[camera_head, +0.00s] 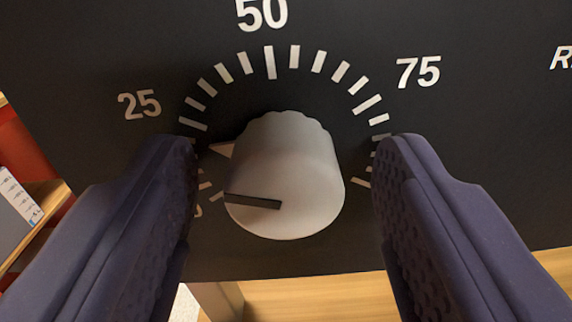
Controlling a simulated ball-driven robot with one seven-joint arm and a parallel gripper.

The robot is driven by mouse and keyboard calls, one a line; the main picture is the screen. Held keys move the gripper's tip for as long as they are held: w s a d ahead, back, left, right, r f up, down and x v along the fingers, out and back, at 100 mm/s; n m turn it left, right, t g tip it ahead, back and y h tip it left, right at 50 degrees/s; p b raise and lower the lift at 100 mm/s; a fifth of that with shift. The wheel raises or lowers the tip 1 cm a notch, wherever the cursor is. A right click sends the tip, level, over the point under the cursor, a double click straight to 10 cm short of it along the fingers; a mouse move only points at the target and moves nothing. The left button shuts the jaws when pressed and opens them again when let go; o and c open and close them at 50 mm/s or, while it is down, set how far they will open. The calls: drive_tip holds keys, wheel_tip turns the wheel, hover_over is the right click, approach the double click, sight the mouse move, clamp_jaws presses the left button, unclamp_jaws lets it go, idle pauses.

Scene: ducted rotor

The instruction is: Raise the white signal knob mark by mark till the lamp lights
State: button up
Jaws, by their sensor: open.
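The white signal knob (290,170) stands out from a black panel (90,60) in the middle of the view. It has a scalloped edge and a dark line on its face that points left. A pale pointer at its base also points left, a little below the 25 label (139,104). My gripper (285,185) is open, with one dark purple finger on each side of the knob. Gaps show between both fingers and the knob. The fingers hide parts of the lower scale marks. No lamp is in view.
White scale marks arc over the knob, with the labels 50 (262,12) at top and 75 (418,71) at right. Cut-off lettering (562,57) is at the right edge. A wooden surface (320,298) lies below the panel. A shelf with a red part (25,155) is at left.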

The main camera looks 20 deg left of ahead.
drive_tip(key=shift+c, duration=0.4)
drive_tip(key=c, duration=1)
drive_tip(key=shift+o, duration=0.2)
drive_tip(key=shift+f+m+b, duration=0.2)
drive_tip(key=shift+m+b, duration=0.3)
drive_tip(key=shift+b, duration=0.2)
drive_tip(key=m+b, duration=0.2)
drive_tip(key=b, duration=0.1)
drive_tip(key=shift+d+f, duration=0.1)
drive_tip(key=shift+f, duration=0.05)
drive_tip(key=shift+m+b, duration=0.6)
drive_tip(key=shift+b, duration=0.05)
drive_tip(key=shift+r+m, duration=0.25)
drive_tip(key=shift+m, duration=0.15)
drive_tip(key=o, duration=1)
drive_tip(key=shift+r, duration=0.1)
